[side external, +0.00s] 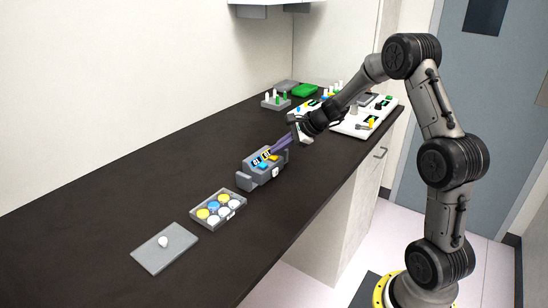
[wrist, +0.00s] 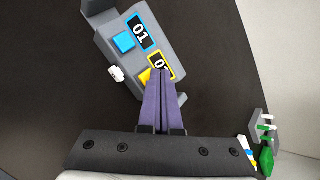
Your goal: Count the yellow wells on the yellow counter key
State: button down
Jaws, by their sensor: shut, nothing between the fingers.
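The grey counter (side external: 262,176) stands mid-bench with a blue key and a yellow key. In the wrist view, the blue key (wrist: 123,41) lies beside a blue-framed display (wrist: 141,33) reading 01. The yellow key (wrist: 146,76) is partly hidden by my fingers, as is its yellow-framed display (wrist: 161,64), which seems to read 01. My gripper (wrist: 161,73) is shut and empty, its purple fingertips over the yellow key's end; I cannot tell if they touch. The well plate (side external: 226,223) holds yellow (side external: 203,213), blue (side external: 213,206) and white wells; two look yellow.
A grey rack (side external: 276,105), a green block (side external: 305,90) and a white board (side external: 352,130) with small parts stand farther back. The dark bench left of the counter is clear.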

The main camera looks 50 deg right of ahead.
aim_at(278, 160)
jog(key=shift+r, duration=0.4)
jog(key=shift+f, duration=0.2)
jog(key=shift+f, duration=0.2)
jog(key=shift+f, duration=0.4)
dwell(1.0)
jog(key=shift+r, duration=0.8)
jog(key=shift+r, duration=2.55)
